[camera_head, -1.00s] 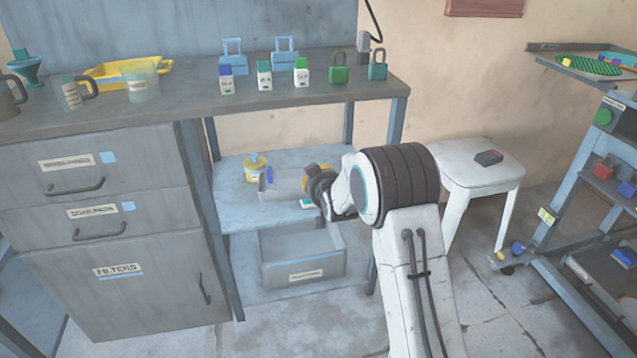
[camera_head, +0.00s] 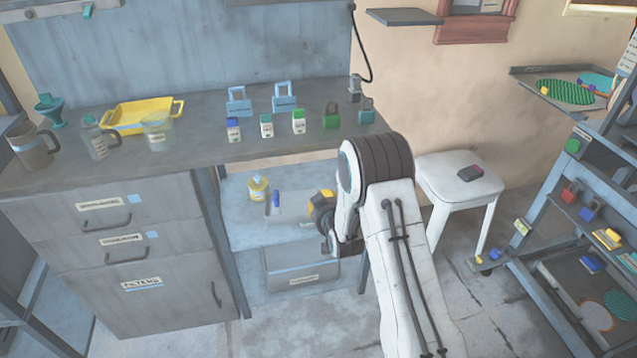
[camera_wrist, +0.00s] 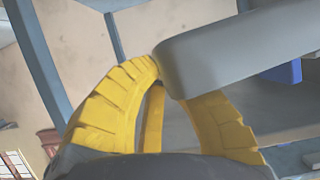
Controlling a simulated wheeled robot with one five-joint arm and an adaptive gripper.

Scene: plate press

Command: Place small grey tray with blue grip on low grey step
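A small grey tray (camera_head: 293,206) lies on the middle shelf under the bench, with an upright blue piece (camera_head: 276,198) at its left that may be its grip. My gripper (camera_head: 322,212), with yellow fingers, is at the tray's right end. In the wrist view the yellow fingers (camera_wrist: 158,80) curve toward each other. A rounded grey edge, probably the tray's (camera_wrist: 235,48), covers the right fingertip, and a blue block (camera_wrist: 285,72) shows beyond it. Whether the fingers pinch it is hidden. I cannot single out the low grey step.
A yellow-lidded jar (camera_head: 257,190) stands left of the tray on the shelf. A labelled grey bin (camera_head: 302,275) sits below. A white stool (camera_head: 460,185) and a tool rack (camera_head: 560,215) stand to the right.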

